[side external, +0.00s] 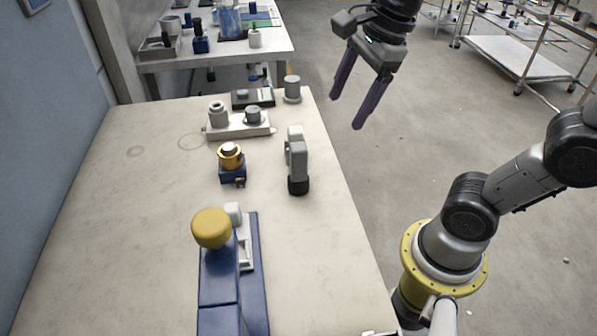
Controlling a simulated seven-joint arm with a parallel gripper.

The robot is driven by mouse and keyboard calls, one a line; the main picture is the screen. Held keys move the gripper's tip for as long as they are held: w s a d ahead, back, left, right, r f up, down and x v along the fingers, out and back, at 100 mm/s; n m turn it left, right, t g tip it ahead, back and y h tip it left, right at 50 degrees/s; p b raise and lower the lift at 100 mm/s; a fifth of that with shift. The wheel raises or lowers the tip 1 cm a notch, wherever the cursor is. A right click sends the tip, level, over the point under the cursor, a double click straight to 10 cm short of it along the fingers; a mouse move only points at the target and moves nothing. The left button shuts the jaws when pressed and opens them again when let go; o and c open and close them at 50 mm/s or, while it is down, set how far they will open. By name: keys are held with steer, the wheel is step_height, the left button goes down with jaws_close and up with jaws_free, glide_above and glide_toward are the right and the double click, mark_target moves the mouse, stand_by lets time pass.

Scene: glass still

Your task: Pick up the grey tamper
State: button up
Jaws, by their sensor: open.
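Several grey things stand on the pale table, and I cannot tell for certain which is the tamper. A grey knobbed piece (217,114) and a darker grey short piece (253,115) sit on a light tray (240,131). A grey cylinder (292,89) stands at the far right corner. A taller grey piece with a black round end (296,162) stands near the right edge. My gripper (345,112) is open and empty, its two dark purple fingers pointing down. In the picture it is right of all these pieces, beyond the table's right edge.
A blue lever device with a yellow knob (211,228) fills the table's near part. A small blue and orange piece (231,163) stands mid-table. A dark grey box (252,97) lies behind the tray. The table's left side (110,220) is clear.

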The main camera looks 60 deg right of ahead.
mark_target(302, 148)
steer(key=w+a+f+m+g, duration=0.2)
steer(key=w+m, duration=0.2)
steer(key=w, duration=0.3)
steer(key=f, duration=0.9)
steer(key=shift+w+a+f, duration=0.2)
steer(key=shift+w+f, duration=0.05)
steer(key=shift+w, duration=0.05)
steer(key=shift+w+a+f, duration=0.1)
steer(key=shift+w+f, duration=0.1)
steer(key=shift+f, duration=0.7)
steer(key=shift+w+d+f, duration=0.1)
steer(key=shift+w+f, duration=0.15)
steer(key=shift+f, duration=0.6)
steer(key=shift+w+a+f, duration=0.1)
steer(key=shift+w+f, duration=0.1)
steer(key=shift+f, duration=0.7)
jaws_close()
